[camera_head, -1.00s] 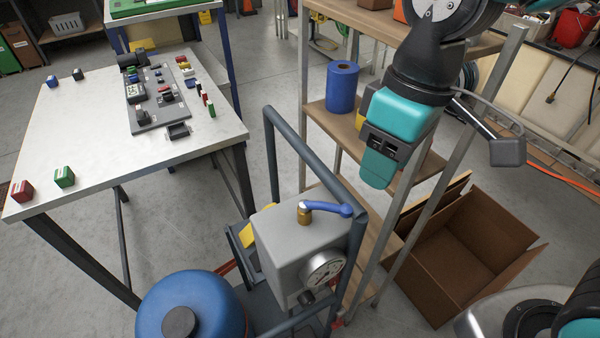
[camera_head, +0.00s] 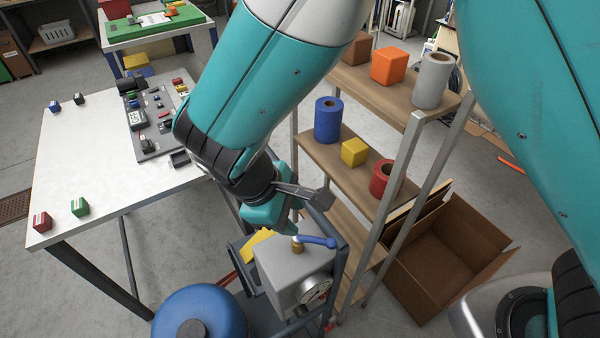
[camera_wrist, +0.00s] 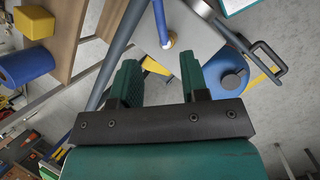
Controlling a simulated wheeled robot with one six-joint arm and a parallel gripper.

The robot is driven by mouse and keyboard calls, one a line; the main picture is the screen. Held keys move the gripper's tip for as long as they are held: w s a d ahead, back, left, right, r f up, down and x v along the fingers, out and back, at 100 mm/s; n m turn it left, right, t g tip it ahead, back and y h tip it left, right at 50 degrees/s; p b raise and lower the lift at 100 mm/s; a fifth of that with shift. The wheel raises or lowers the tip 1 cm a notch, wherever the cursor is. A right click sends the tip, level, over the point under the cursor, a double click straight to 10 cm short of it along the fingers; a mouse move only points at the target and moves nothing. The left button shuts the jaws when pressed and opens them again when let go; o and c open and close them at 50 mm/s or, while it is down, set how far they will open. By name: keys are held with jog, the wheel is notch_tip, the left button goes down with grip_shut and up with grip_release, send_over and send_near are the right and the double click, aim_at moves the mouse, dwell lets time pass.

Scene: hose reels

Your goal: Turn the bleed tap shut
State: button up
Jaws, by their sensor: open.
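The bleed tap has a blue lever (camera_head: 318,241) on a brass stem (camera_head: 297,244), on top of a grey box (camera_head: 280,265) with a round gauge (camera_head: 316,290) on its side. The lever points right in the head view. My gripper (camera_head: 280,225) hangs close above and left of the tap, partly hidden by my own arm. In the wrist view my gripper (camera_wrist: 158,66) is open with nothing between its fingers. The blue lever (camera_wrist: 160,20) and brass stem (camera_wrist: 171,40) show beyond the fingertips, roughly in line with the gap. I see no contact.
A blue tank (camera_head: 200,312) stands beside the box, and a dark tube frame (camera_head: 342,262) rises right of it. A shelf (camera_head: 345,185) with rolls and blocks stands close behind. A white table (camera_head: 100,155) is left, an open cardboard box (camera_head: 450,250) right.

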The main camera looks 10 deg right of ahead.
aim_at(313, 238)
jog(key=p+x, duration=0.2)
jog(key=x, duration=0.7)
jog(key=shift+f, duration=0.15)
